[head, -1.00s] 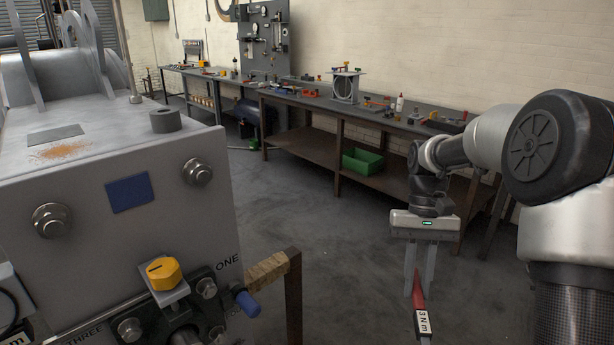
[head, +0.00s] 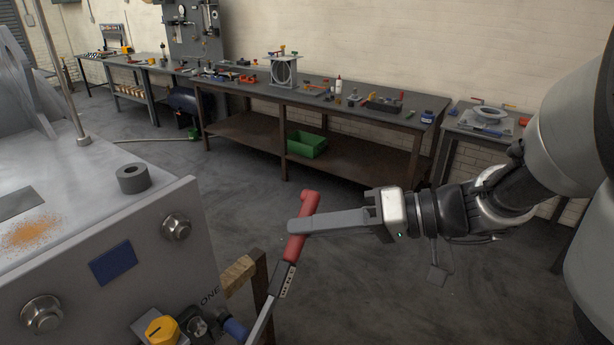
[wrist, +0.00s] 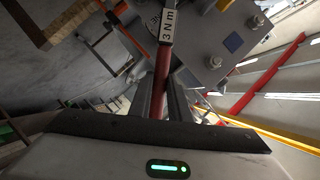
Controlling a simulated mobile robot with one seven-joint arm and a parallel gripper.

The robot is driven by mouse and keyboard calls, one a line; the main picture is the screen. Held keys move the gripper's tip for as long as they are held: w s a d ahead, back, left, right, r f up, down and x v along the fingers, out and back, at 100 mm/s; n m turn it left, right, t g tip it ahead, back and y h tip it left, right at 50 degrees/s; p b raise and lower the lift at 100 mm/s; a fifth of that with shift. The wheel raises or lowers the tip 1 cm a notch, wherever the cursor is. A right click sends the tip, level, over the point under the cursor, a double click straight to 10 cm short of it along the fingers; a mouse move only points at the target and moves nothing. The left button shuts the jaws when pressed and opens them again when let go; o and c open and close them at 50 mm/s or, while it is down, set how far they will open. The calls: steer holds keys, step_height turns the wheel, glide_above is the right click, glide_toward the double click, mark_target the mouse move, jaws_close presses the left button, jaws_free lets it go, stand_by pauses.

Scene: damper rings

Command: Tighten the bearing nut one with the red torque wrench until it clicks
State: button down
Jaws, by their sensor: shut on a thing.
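My gripper (head: 298,226) is shut on the red handle of the torque wrench (head: 291,247), in front of the machine's right side. The wrench slants, handle end up, with its grey shaft running down and left out of the bottom of the head view. In the wrist view the handle (wrist: 162,70) lies between the two fingers, and a white "3 N m" label shows on the wrench. The label ONE (head: 210,297) is on the machine's lower right. The wrench's far end is out of the head view, and I cannot make out bearing nut one or any contact with it.
The grey machine housing (head: 75,265) fills the left, with a yellow knob (head: 161,331) and a blue-ended part (head: 236,329) low down. A wooden block (head: 238,275) on a brown post stands close behind the wrench. A long workbench (head: 330,97) stands behind; the floor between is clear.

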mark_target(307, 202)
steer(key=shift+m+t, duration=0.4)
steer(key=shift+t, duration=0.3)
steer(key=shift+w+a+r, duration=0.35)
steer(key=shift+w+a, duration=0.2)
steer(key=shift+w, duration=0.1)
steer(key=shift+w+a+r, duration=0.35)
steer(key=shift+w+a, duration=0.2)
steer(key=shift+w, duration=0.05)
steer(key=shift+w+a+r, duration=0.35)
steer(key=shift+w+a, duration=0.2)
steer(key=shift+w, duration=0.1)
steer(key=shift+w+a+b, duration=0.3)
steer(key=shift+a+b, duration=0.1)
steer(key=shift+b, duration=0.8)
steer(key=shift+w+a+b, duration=0.4)
steer(key=shift+a+b, duration=0.1)
steer(key=shift+b, duration=0.05)
steer(key=c, duration=1.6)
jaws_free()
steer(key=c, duration=0.4)
